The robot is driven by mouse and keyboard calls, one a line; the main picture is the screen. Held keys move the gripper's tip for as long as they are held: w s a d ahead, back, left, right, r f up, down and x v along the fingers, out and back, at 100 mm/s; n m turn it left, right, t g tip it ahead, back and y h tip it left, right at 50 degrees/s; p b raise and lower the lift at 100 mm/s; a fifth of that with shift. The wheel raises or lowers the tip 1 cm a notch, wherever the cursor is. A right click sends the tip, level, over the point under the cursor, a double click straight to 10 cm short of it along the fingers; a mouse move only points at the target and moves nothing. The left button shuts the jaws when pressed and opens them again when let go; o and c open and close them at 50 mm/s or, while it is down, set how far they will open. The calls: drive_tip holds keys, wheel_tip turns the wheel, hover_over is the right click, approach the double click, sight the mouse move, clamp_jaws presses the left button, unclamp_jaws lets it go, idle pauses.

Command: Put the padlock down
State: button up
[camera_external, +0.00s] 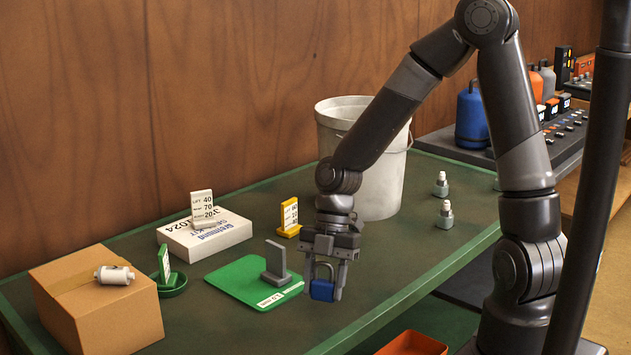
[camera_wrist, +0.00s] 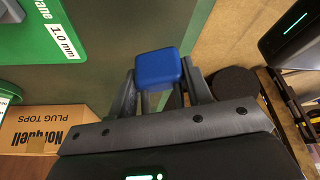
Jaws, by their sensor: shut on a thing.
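A blue padlock (camera_external: 322,290) with a metal shackle hangs in my gripper (camera_external: 325,275), over the green bench top (camera_external: 395,245) near its front edge. My gripper points down and is shut on the padlock. In the wrist view the blue body of the padlock (camera_wrist: 158,68) shows between the two fingers of my gripper (camera_wrist: 160,95). The shackle is largely hidden there. The padlock looks clear of the bench top, but its exact height is hard to tell.
A green mat (camera_external: 245,283) with a grey upright bracket (camera_external: 277,262) lies left of my gripper. A yellow sign (camera_external: 289,215), white box (camera_external: 205,236), cardboard box (camera_external: 100,315) and white bucket (camera_external: 380,185) stand around. Small bottles (camera_external: 445,215) stand right. An orange bin (camera_external: 412,344) sits below the front edge.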

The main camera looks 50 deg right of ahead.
sight(319, 301)
drive_tip(key=shift+w+a+f, duration=0.1)
drive_tip(key=shift+a+f, duration=0.5)
drive_tip(key=shift+a, duration=0.15)
drive_tip(key=shift+f, duration=1.85)
drive_tip(key=o, duration=1.1)
drive_tip(key=shift+f, duration=0.15)
drive_tip(key=shift+c, duration=0.2)
drive_tip(key=v, duration=1.2)
drive_tip(key=shift+d, duration=0.15)
